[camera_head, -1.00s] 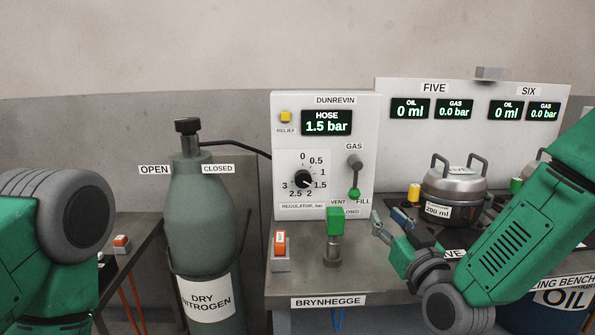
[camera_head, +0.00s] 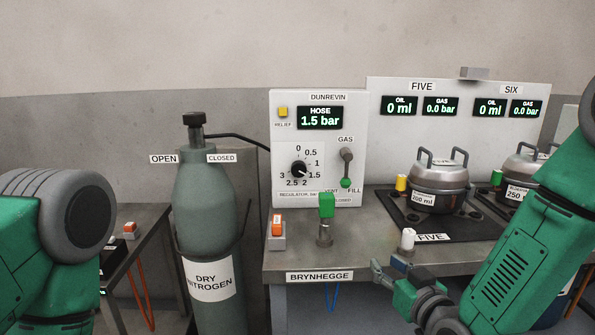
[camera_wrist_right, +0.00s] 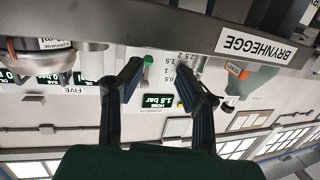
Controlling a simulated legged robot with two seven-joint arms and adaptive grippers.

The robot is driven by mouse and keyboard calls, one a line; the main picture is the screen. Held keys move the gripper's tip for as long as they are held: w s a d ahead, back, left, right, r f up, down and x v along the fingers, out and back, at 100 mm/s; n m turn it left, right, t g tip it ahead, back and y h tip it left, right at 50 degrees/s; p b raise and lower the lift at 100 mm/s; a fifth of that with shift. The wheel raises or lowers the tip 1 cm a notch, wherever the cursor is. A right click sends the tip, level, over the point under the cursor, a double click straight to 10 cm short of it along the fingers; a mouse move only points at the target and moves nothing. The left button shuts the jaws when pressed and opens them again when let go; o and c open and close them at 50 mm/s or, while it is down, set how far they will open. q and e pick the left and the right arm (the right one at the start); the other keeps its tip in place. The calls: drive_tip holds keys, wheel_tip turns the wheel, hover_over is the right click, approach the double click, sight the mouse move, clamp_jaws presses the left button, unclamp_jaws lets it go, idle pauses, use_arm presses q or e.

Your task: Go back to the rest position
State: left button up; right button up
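My right gripper (camera_head: 388,269) is low in front of the bench's front edge, below the FIVE label. In the right wrist view its two dark fingers (camera_wrist_right: 162,72) stand apart with nothing held between them. It is clear of the gas panel (camera_head: 318,150) and its GAS lever (camera_head: 346,170), whose green end points down toward FILL. My left arm (camera_head: 60,240) shows at the left edge, but its gripper is out of view.
A green-topped valve (camera_head: 326,206) and an orange switch (camera_head: 277,230) stand on the bench (camera_head: 290,262). A nitrogen cylinder (camera_head: 205,215) stands left of it. Compressor pots (camera_head: 439,183) sit at right. A white-topped piece (camera_head: 408,238) stands close behind my right gripper.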

drive_tip(key=s+d+f+g+h, duration=0.15)
drive_tip(key=s+f+g, duration=0.25)
drive_tip(key=s+f, duration=0.4)
drive_tip(key=s+d+f+g, duration=0.25)
drive_tip(key=s+f, duration=0.35)
drive_tip(key=f, duration=0.4)
drive_tip(key=s+d+f+g+h, duration=0.1)
drive_tip(key=s+d+f+g, duration=0.1)
drive_tip(key=s, duration=0.5)
drive_tip(key=s+d+f+m+g, duration=0.1)
drive_tip(key=s+d+f+g, duration=0.1)
drive_tip(key=s, duration=0.6)
drive_tip(key=s+d+f+m+g+h, duration=0.1)
drive_tip(key=s+f+g, duration=0.3)
drive_tip(key=s, duration=0.4)
drive_tip(key=shift+d+f+g+h, duration=0.2)
drive_tip(key=shift+d+g+h, duration=0.2)
drive_tip(key=shift+d, duration=0.3)
drive_tip(key=shift+w, duration=0.15)
